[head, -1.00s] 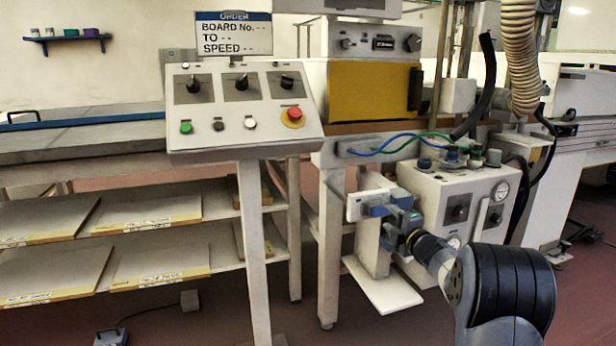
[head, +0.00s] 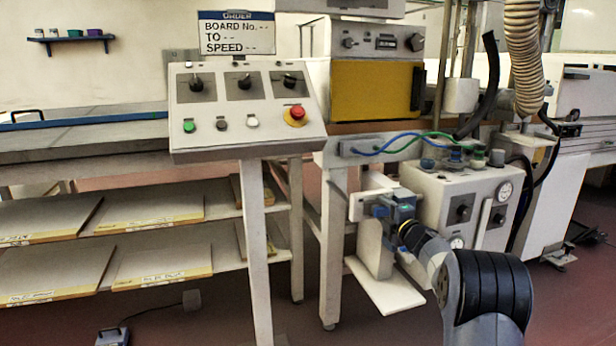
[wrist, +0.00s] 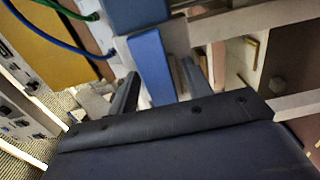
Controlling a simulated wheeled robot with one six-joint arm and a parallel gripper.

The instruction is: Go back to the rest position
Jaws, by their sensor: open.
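My gripper (head: 384,208) is open at the end of my arm, in front of the machine frame and left of the grey control box in the head view. In the wrist view its two dark fingers (wrist: 158,76) stand apart, with a blue part (wrist: 151,62) behind the gap. I cannot tell whether the fingers touch that part. No loose object shows in the fingers. My arm comes up from the lower right of the head view.
A sloped control panel (head: 245,136) on a post stands left of my gripper. The grey control box (head: 461,208) with a gauge is close on the right. A white plate (head: 385,290) lies below. Green and blue hoses (head: 400,143) run above. Shelves with boards (head: 155,212) are at left.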

